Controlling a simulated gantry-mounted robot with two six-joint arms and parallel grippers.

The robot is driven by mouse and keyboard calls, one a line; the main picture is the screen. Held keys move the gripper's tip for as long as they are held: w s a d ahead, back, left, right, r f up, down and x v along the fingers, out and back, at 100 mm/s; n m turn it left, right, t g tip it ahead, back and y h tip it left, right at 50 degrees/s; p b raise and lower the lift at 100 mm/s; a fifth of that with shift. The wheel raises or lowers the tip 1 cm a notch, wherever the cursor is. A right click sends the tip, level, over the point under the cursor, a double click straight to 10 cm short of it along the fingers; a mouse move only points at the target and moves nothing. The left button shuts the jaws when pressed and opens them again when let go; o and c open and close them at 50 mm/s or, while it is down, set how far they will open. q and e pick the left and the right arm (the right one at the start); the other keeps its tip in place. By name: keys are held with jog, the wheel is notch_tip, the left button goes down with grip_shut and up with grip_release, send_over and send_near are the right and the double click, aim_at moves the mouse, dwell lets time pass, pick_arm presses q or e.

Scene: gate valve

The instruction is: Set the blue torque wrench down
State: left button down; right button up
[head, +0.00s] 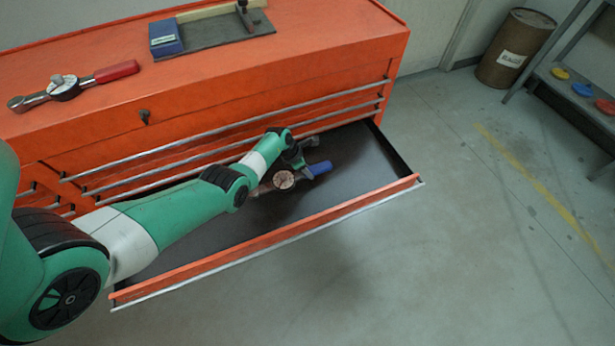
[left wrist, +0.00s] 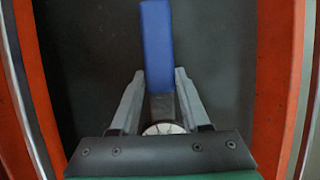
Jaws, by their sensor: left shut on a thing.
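The blue torque wrench has a blue handle (head: 320,168), a round white dial (head: 284,179) and a metal body. It is inside the open drawer (head: 345,150) of the orange tool chest, low over the dark drawer floor. I cannot tell whether it touches the floor. My left gripper (head: 302,166) is shut on it between dial and handle. In the left wrist view, the fingers (left wrist: 161,98) stand on both sides of the shaft, with the blue handle (left wrist: 157,45) pointing away and the dial partly hidden at the gripper's base. My right gripper is not in view.
A red-handled torque wrench (head: 70,87) lies on the chest top (head: 230,85). The drawer front (head: 270,235) stands up as a low wall. The drawer's right end is bare. A brown barrel (head: 515,48) stands far off.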

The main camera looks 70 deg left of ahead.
aim_at(297, 175)
pick_arm(q)
jog(key=b+x, duration=0.3)
jog(key=shift+s+a+f, duration=0.15)
jog(key=shift+s+f, duration=0.05)
jog(key=shift+f, duration=0.2)
jog(key=shift+s+r, duration=0.1)
jog(key=shift+c, duration=1.9)
grip_release()
jog(key=shift+f, duration=0.2)
jog(key=p+v, duration=1.1)
jog(key=shift+r, duration=0.25)
jog(key=shift+s+r+p, duration=0.25)
jog(key=shift+r+p, duration=0.15)
jog(key=shift+p, duration=0.05)
jog(key=shift+f, duration=0.1)
